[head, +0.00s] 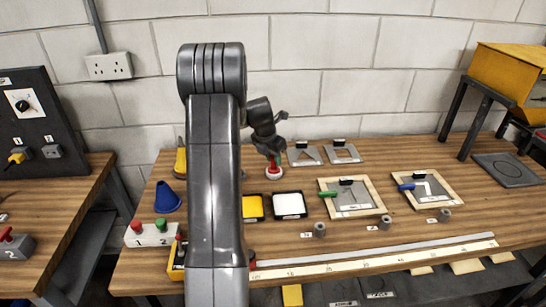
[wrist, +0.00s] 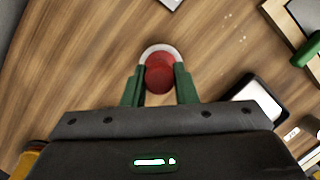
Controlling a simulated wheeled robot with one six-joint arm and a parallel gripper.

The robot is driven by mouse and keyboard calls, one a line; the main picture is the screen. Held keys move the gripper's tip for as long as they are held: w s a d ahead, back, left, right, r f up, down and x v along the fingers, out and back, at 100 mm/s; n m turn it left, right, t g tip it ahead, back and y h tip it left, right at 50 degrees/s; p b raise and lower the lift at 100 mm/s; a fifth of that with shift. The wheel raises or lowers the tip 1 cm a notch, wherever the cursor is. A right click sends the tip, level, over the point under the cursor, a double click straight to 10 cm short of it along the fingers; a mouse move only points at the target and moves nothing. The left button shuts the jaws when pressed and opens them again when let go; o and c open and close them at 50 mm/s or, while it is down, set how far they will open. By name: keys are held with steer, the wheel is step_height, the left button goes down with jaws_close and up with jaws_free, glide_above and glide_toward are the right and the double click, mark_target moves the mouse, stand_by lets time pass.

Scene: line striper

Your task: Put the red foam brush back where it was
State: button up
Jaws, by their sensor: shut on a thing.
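My gripper (wrist: 160,88) is shut on a red round-topped thing (wrist: 160,72) with a pale ring around its far side. In the head view the gripper (head: 272,152) is low over the back of the table, and the red thing (head: 273,164) shows below it with a white round base (head: 266,173). The base looks to be at or very near the wood; I cannot tell which. I cannot tell for sure that this is the red foam brush. No other red brush shows clearly. My arm hides part of the table.
A yellow tray (head: 253,207) and a white tray (head: 289,205) lie in front. Framed stencils to the right carry a green-handled tool (head: 328,194) and a blue-handled tool (head: 406,187). Metal stencils (head: 305,155) lie to the gripper's right.

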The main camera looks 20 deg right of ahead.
steer(key=shift+f, duration=0.1)
steer(key=o, duration=0.9)
steer(key=shift+c, duration=0.2)
steer(key=b+v, duration=0.1)
steer(key=v, duration=1.1)
steer(key=shift+r, duration=0.25)
